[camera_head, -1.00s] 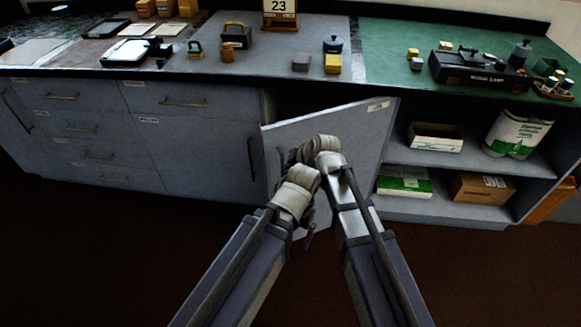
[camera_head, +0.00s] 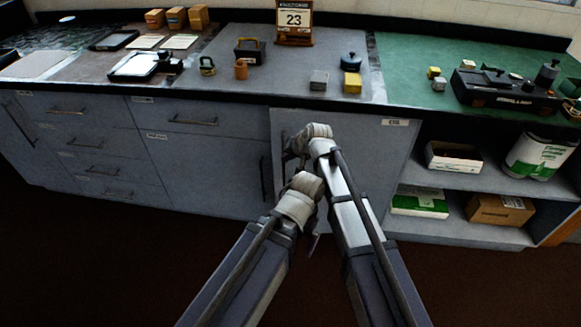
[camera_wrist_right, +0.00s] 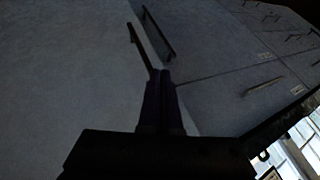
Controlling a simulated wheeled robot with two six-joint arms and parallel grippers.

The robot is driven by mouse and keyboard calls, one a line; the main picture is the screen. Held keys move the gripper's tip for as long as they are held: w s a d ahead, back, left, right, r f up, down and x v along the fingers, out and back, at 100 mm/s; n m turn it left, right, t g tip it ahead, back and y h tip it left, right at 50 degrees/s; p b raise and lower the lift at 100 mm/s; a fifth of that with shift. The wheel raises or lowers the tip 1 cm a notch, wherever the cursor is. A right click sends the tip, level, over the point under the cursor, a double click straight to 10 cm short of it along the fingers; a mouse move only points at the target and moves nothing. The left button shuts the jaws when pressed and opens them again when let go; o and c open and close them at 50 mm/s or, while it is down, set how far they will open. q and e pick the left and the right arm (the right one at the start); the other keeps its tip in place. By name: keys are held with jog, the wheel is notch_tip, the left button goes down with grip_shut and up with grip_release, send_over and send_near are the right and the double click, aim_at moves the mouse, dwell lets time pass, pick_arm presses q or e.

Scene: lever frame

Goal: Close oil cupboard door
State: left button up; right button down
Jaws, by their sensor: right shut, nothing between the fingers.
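The grey oil cupboard door (camera_head: 364,160), with a small label at its top right, stands about in line with the cabinet front in the head view. I cannot tell whether a thin gap remains. In the right wrist view the door (camera_wrist_right: 70,70) fills the left side, with its dark bar handle (camera_wrist_right: 141,47) near its edge. My right gripper (camera_head: 288,158) is at the door's left side by the handle; its shut, empty fingers (camera_wrist_right: 161,76) show near the handle's end. My left arm's wrist lies just below and in front; its fingers are largely hidden.
Open shelves (camera_head: 460,232) with boxes and a large container are right of the door. A fixed cupboard front (camera_head: 205,175) and drawers are to the left. The counter (camera_head: 225,75) above holds several small items. The dark floor in front is clear.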

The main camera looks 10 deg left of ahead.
aim_at(286, 137)
jog(key=w+a, duration=0.2)
jog(key=w, duration=0.7)
jog(key=shift+w, duration=0.15)
jog(key=shift+w+a+r, duration=0.1)
jog(key=shift+w+r, duration=0.05)
jog(key=s+d+r+p, duration=0.1)
jog(key=s+r+p, duration=0.6)
jog(key=s, duration=0.3)
jog(key=shift+s+d+r+p, duration=0.25)
jog(key=shift+d+r+p, duration=0.15)
jog(key=shift+p, duration=0.2)
